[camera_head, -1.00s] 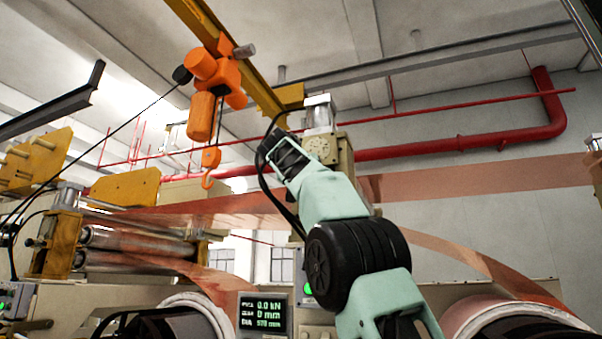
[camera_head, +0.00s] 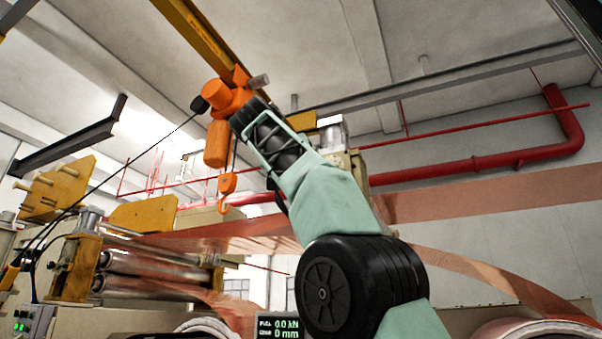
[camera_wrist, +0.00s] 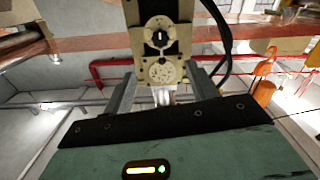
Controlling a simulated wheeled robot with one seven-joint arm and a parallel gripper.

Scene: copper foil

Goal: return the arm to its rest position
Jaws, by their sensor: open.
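My arm, with mint-green links and a black joint, rises through the middle of the head view and leans up to the left. Its upper end overlaps the area beside the orange hoist; I cannot tell whether they are close in depth. My gripper (camera_wrist: 165,88) shows in the wrist view as two grey fingers spread apart, with nothing held between them. A beige machine block with a round plate (camera_wrist: 161,72) appears beyond the fingers. The gripper's fingers cannot be made out in the head view.
The orange hoist (camera_head: 222,105) and its hook (camera_head: 227,184) hang from a yellow beam (camera_head: 198,35). Copper foil (camera_head: 480,196) runs behind my arm. Metal rollers (camera_head: 150,268) stand at left. A red pipe (camera_head: 460,168) follows the wall. Open space lies under the ceiling at upper right.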

